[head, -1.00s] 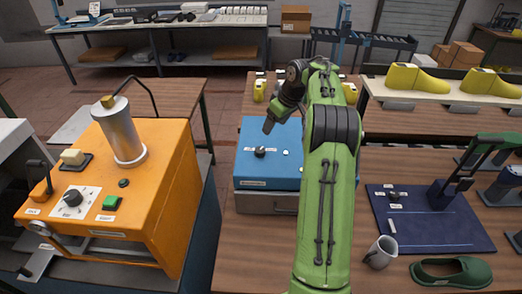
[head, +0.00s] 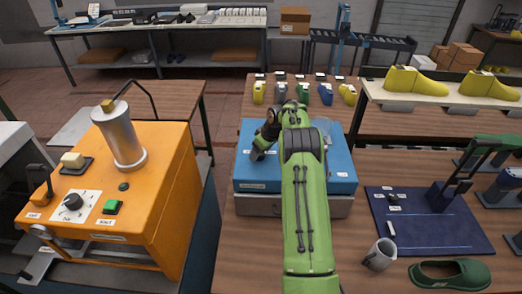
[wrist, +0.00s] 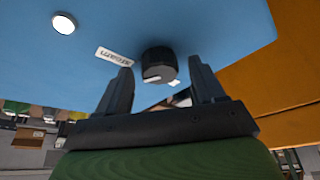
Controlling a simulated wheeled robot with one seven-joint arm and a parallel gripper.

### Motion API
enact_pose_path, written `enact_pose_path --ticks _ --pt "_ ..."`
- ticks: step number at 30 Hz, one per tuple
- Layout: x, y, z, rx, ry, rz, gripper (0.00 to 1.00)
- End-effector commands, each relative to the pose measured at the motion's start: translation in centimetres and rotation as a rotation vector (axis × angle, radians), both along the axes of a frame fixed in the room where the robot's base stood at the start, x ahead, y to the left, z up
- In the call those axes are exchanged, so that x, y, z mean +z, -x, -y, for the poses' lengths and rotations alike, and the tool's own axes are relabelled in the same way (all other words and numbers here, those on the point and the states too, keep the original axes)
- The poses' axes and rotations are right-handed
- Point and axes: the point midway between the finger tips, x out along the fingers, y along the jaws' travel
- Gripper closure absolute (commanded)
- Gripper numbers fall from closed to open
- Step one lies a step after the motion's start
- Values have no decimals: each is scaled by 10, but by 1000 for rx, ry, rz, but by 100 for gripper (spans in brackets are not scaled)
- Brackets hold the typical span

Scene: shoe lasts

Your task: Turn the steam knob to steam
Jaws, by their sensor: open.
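The black steam knob (wrist: 158,62) is on the blue box (head: 340,168). In the wrist view it shows a short white line on its face, with a white label (wrist: 114,56) that seems to read "steam" beside it. My gripper (wrist: 160,76) is open, its two dark fingers on either side of the knob in that view. I cannot tell whether they touch it. In the head view my gripper (head: 257,152) is over the left part of the box top and hides the knob.
A round white button (wrist: 64,23) is on the same blue face. The orange machine (head: 165,200) with its own dial stands at the left. Coloured lasts stand behind the box.

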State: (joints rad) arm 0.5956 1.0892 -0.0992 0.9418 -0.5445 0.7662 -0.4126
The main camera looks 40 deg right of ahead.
Motion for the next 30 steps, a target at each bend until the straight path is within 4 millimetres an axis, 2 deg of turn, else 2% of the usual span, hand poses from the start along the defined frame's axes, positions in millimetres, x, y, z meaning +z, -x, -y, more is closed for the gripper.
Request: enact_pose_path --ticks 3,14,17,25,30 --pt "0 0 0 0 0 0 32" --pt "0 0 0 -1 0 0 87" --pt "0 0 0 -14 0 1 88" --pt "-3 -1 -2 -236 2 5 88" --pt "0 0 -2 -269 0 2 88"
